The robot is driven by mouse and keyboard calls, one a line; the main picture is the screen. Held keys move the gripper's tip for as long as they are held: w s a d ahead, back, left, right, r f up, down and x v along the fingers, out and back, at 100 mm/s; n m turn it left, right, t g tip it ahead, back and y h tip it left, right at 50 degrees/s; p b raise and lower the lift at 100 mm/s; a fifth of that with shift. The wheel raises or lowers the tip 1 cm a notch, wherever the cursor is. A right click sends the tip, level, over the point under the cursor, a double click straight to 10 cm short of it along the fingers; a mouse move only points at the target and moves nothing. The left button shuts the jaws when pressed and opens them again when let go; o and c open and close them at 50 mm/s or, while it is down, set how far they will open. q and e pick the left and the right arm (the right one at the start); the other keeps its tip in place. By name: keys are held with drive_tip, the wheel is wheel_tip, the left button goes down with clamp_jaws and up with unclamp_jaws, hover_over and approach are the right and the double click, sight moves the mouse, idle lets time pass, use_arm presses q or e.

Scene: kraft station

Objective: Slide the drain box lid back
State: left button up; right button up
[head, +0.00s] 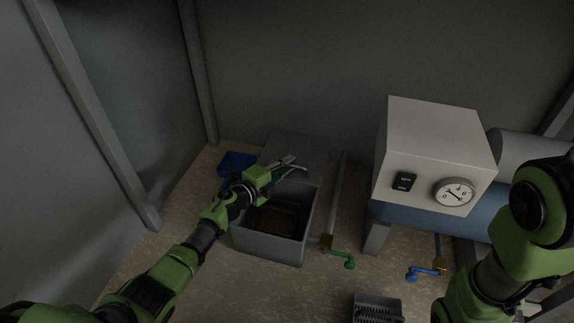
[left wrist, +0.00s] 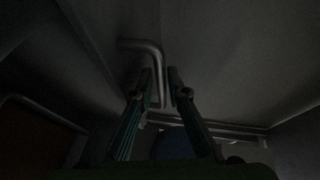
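The grey drain box (head: 268,246) stands on the floor left of the machine, and its dark inside shows at the front. Its dark grey lid (head: 300,148) lies toward the back, leaving the front part uncovered. My left gripper (head: 294,164) reaches over the box to the lid. In the left wrist view, the bent metal handle (left wrist: 157,55) runs down between my left fingertips (left wrist: 160,78). The fingers are a little apart, with narrow gaps seeming to show beside the bar. My right arm is at the right edge; its gripper is out of view.
The machine, a white box with switch and dial (head: 436,140), stands to the right. A pipe with a green-handled valve (head: 348,260) runs close beside the drain box. A blue-handled valve (head: 420,273) is further right. A blue object (head: 236,162) lies behind left; a grey basket (head: 377,307) is in front.

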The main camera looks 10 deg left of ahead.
use_arm(q)
drive_tip(key=shift+s+a, duration=0.3)
drive_tip(key=shift+s, duration=0.1)
drive_tip(key=v, duration=1.1)
drive_tip(key=shift+d+r, duration=0.1)
drive_tip(key=shift+r, duration=0.1)
